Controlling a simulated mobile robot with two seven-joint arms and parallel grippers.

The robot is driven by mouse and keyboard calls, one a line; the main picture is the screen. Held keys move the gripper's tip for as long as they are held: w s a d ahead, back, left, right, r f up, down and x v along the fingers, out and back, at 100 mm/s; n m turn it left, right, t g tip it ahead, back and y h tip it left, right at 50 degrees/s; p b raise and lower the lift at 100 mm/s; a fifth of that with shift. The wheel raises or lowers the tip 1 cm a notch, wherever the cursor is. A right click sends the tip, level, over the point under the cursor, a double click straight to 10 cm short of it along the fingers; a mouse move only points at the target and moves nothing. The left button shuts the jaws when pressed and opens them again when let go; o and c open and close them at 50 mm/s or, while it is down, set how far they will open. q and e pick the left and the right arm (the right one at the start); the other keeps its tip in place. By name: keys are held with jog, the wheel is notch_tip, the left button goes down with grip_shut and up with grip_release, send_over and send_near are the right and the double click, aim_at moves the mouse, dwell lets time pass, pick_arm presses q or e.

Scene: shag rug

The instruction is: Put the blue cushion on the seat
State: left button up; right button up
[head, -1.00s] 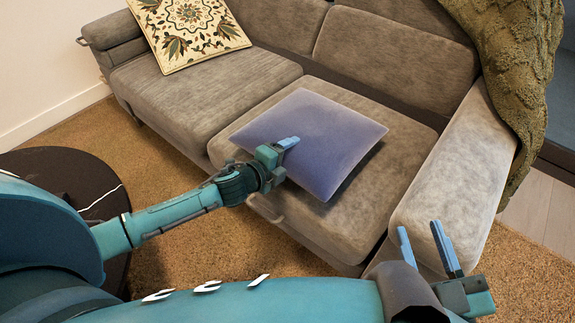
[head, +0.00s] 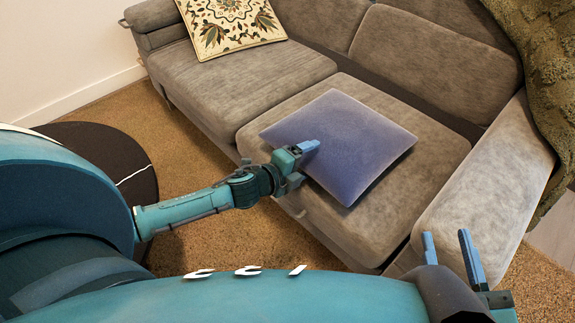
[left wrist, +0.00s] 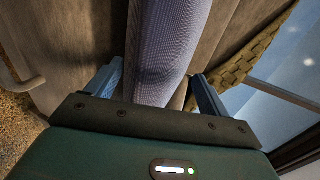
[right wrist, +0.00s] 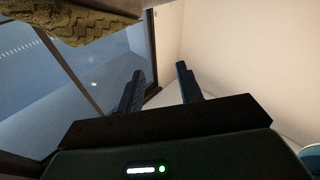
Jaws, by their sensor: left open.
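The blue cushion (head: 350,140) lies flat-side up on the right-hand seat (head: 415,190) of the grey sofa. My left gripper (head: 306,152) is at the cushion's near left edge, with one blue finger showing over its top. In the left wrist view, the cushion (left wrist: 160,45) stands between the two open fingers of my left gripper (left wrist: 155,88), with gaps on both sides. The lower finger is hidden in the head view. My right gripper (head: 449,252) is open and empty in front of the sofa's right armrest; it also shows in the right wrist view (right wrist: 160,85).
A patterned cushion (head: 232,25) leans at the sofa's far left. A round dark table (head: 105,150) stands at the left on the brown shag rug (head: 210,245). The left seat (head: 235,90) is mostly clear.

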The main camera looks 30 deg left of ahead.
pick_arm(q)
jog(key=p+v, duration=0.1)
jog(key=v, duration=0.7)
jog(key=shift+p, duration=0.3)
jog(key=shift+s, duration=0.15)
